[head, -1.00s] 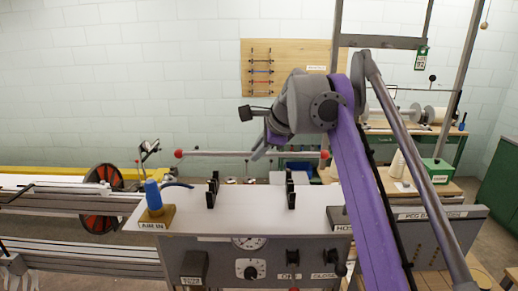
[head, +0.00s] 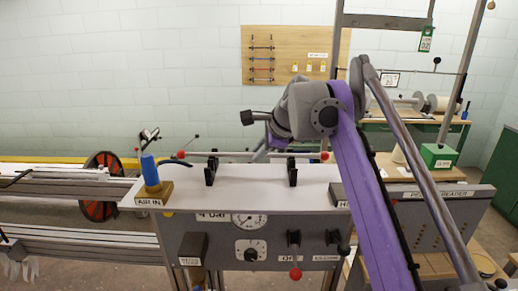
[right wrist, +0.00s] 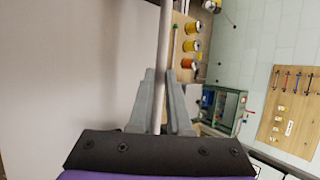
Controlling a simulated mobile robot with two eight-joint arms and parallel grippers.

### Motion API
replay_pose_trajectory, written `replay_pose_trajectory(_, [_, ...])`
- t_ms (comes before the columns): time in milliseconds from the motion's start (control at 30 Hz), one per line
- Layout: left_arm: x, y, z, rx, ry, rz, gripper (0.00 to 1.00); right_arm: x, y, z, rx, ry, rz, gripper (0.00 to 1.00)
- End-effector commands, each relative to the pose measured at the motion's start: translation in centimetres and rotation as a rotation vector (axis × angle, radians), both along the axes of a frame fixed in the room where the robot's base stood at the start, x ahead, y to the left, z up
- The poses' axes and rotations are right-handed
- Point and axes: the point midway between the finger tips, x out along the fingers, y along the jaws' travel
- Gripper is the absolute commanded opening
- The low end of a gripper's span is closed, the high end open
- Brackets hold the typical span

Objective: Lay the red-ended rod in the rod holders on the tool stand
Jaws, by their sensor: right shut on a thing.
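The red-ended rod (head: 235,154) is grey with a red ball at each end and lies level across the head view. My right gripper (head: 262,150) is shut on it near its middle; the right wrist view shows the rod (right wrist: 163,50) between both fingers (right wrist: 160,110). Two black rod holders, the left one (head: 210,172) and the right one (head: 292,174), stand upright on the white top of the tool stand (head: 250,184). The rod lines up with the holder tops in the picture; I cannot tell whether it touches them or is behind them. My left gripper is not in view.
A loom with a red wheel (head: 101,190) is at left. A peg reader (head: 440,215) is at right.

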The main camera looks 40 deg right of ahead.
Motion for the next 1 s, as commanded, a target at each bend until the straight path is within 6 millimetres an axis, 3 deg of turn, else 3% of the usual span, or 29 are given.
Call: replay_pose_trajectory(1000, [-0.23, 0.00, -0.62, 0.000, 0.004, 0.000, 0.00, 0.02, 0.00, -1.10, 0.000, 0.000, 0.000, 0.00])
